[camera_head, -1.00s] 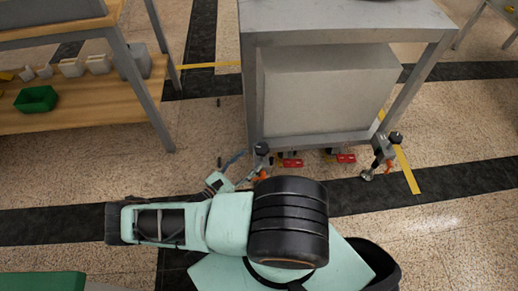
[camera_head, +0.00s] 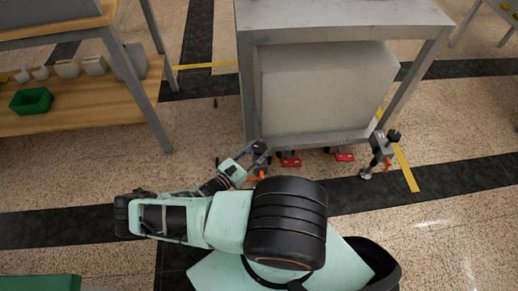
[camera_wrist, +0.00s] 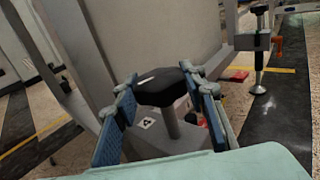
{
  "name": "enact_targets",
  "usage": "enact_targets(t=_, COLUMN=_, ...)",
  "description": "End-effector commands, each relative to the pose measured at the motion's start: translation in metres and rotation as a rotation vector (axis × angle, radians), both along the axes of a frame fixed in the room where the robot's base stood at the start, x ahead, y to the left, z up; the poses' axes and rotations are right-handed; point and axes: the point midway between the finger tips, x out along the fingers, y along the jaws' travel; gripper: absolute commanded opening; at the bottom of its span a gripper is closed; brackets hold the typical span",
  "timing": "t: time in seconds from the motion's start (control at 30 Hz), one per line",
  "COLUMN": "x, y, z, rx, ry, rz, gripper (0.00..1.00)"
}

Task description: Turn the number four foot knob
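A black lobed foot knob (camera_wrist: 162,88) on a grey post is in the middle of the wrist view. It also shows at the near left leg of the grey bench in the head view (camera_head: 261,146). My gripper (camera_wrist: 160,82) is open, with one blue-padded finger on each side of the knob. The fingertips are very close to the knob's sides; I cannot tell whether they touch it. A white tag with black marks (camera_wrist: 146,122) sits below the knob; its marks are too small to read. In the head view my gripper (camera_head: 248,160) is beside this foot, partly hidden by my arm.
The grey bench (camera_head: 340,28) carries a large grey box (camera_head: 325,90) on its lower shelf. A second foot with a black knob (camera_head: 394,135) stands at the right leg. Red pieces (camera_head: 290,162) show under the bench. A wooden shelf with a green bin (camera_head: 32,101) is at left.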

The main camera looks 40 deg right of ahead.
Motion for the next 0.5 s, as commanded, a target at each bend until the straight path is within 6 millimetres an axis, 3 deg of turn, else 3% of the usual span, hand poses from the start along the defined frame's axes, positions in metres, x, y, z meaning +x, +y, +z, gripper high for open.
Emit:
enact_targets(t=0.17, x=-0.0003, y=0.0001, z=-0.0002, rx=0.000, ry=0.000, rz=-0.001, gripper=0.14)
enact_targets(t=0.5, x=0.0011, y=0.0007, z=-0.0074, rx=0.003, ry=-0.007, rz=-0.100, gripper=0.14)
